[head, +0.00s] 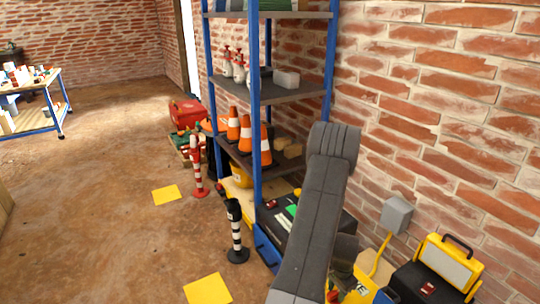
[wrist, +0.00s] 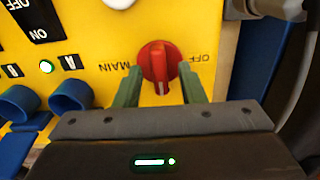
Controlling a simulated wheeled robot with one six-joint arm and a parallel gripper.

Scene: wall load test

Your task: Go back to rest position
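In the wrist view, my gripper (wrist: 159,72) has two green fingers, apart, with one on each side of a red rotary knob (wrist: 158,62). The fingertips are at or very near the knob's sides; I cannot tell whether they touch it. The knob's handle stands vertical in this view. It sits on a yellow panel (wrist: 110,60) with upside-down labels MAIN to its left and OFF to its right. In the head view, my grey arm reaches down by the wall, in front of the yellow panel (head: 360,292). My gripper's fingers cannot be made out there.
A blue-framed shelf (head: 254,120) with traffic cones (head: 247,135) stands close to my arm's left. Striped posts (head: 236,232) stand on the floor. The floor at left is mostly open.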

